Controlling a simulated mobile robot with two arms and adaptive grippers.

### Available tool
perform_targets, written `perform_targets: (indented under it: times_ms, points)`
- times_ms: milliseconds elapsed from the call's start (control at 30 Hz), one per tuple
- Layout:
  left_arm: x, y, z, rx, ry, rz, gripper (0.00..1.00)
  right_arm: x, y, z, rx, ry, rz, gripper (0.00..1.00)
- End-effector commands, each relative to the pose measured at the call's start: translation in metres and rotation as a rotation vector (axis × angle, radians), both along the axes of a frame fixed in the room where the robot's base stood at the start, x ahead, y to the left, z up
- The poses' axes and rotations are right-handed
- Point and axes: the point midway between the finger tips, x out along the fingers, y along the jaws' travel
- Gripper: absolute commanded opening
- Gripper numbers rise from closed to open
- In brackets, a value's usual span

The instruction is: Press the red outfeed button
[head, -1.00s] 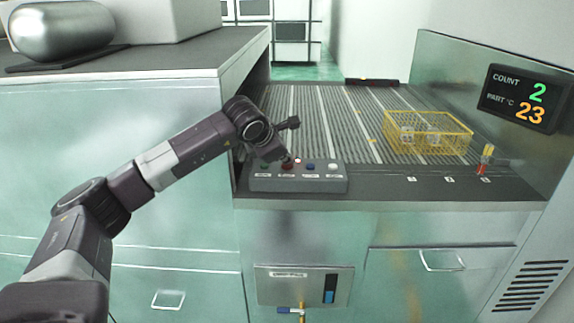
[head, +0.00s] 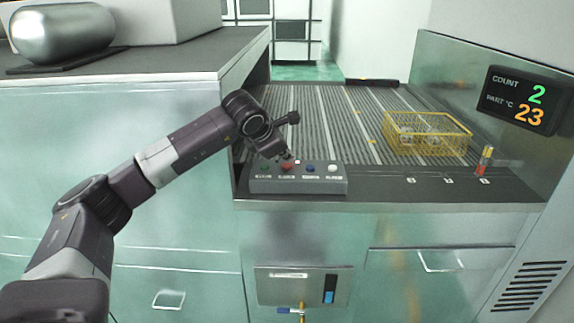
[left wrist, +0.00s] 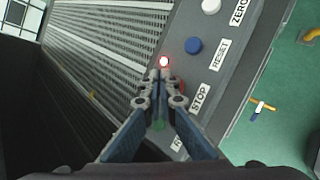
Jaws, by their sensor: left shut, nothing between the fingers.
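A grey button box (head: 330,187) stands on the front ledge of the conveyor, with a row of green, red, blue and white buttons. The red button (head: 287,167) is second from the left; in the left wrist view it (left wrist: 183,86) is mostly hidden behind a finger, beside the STOP label. A small lit lamp with a red rim (left wrist: 164,61) is just beyond the fingertips. My left gripper (head: 288,156) is shut and empty, pointing down just above the red button; it also shows in the left wrist view (left wrist: 160,76). My right gripper is out of view.
A yellow wire basket (head: 465,142) with metal parts stands on the ribbed conveyor (head: 330,120). A small red and yellow upright item (head: 485,162) stands on the ledge at right. The display (head: 520,99) reads count 2 and part 23. A blue-handled valve (head: 290,309) is below.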

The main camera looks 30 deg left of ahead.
Motion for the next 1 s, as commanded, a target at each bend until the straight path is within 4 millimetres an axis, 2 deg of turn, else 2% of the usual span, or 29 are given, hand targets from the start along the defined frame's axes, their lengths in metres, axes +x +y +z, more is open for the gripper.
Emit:
perform_targets:
  times_ms: [533,1000]
  points:
    - [0.000,0.000,0.048,0.000,-0.001,-0.001,0.00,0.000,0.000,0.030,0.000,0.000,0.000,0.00]
    - [0.000,0.000,0.050,0.000,0.000,0.000,0.00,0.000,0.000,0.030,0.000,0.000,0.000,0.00]
